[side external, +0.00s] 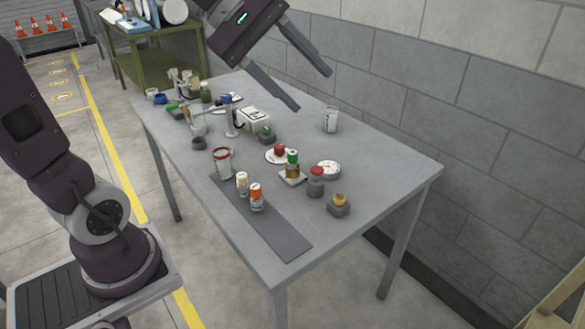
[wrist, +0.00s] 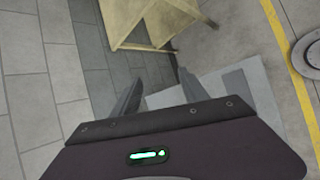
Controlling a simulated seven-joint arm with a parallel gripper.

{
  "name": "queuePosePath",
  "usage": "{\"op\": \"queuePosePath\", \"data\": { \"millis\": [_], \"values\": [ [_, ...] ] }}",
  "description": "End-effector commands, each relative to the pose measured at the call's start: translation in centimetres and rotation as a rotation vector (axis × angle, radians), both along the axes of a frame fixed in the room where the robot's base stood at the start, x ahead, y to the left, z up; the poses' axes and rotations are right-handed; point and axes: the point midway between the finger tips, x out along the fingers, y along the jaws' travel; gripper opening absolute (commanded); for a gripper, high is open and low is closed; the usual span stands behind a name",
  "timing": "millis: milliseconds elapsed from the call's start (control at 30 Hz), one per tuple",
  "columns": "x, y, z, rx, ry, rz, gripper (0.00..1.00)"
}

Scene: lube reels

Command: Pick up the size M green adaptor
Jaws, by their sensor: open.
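My gripper (side external: 313,90) is open and empty, high above the far side of the table. Its two fingers also show in the wrist view (wrist: 160,92), with nothing between them. A small green-topped piece (side external: 266,131) sits on a dark grey block near the table's middle. Another green-topped piece (side external: 292,156) stands on a brown part over a light square plate. I cannot read size marks, so I cannot tell which is the M adaptor. Neither green piece shows in the wrist view.
Near them are a red-topped part on a white dish (side external: 276,154), a round white gauge (side external: 328,169), a grey red-topped jar (side external: 316,181) and a yellow-topped block (side external: 339,204). A white cup (side external: 330,119) stands by the wall. A dark mat (side external: 275,230) lies along the front.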

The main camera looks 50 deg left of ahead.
Motion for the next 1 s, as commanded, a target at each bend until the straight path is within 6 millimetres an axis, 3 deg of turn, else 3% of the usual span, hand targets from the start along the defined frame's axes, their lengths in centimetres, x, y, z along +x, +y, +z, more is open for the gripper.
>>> {"op": "queuePosePath", "data": {
  "millis": [33, 100, 200, 333, 367, 500, 700, 833, 1000],
  "values": [
    [2.9, 2.4, -0.1, -0.142, 0.046, 0.159, 0.52],
    [6.9, 6.6, 0.0, -0.360, 0.094, 0.399, 0.52],
    [11.0, 14.2, -1.0, -0.654, 0.146, 0.728, 0.52],
    [13.1, 24.5, -3.8, -0.981, 0.176, 1.098, 0.52],
    [13.2, 24.9, -5.4, -1.009, 0.187, 1.122, 0.52],
    [13.1, 24.2, -14.9, -0.994, 0.193, 1.107, 0.52],
    [13.1, 24.2, -26.4, -0.991, 0.182, 1.102, 0.52],
    [13.2, 24.2, -31.1, -0.987, 0.173, 1.097, 0.52],
    [14.2, 23.9, -32.9, -0.985, 0.168, 1.091, 0.52]
  ]
}}
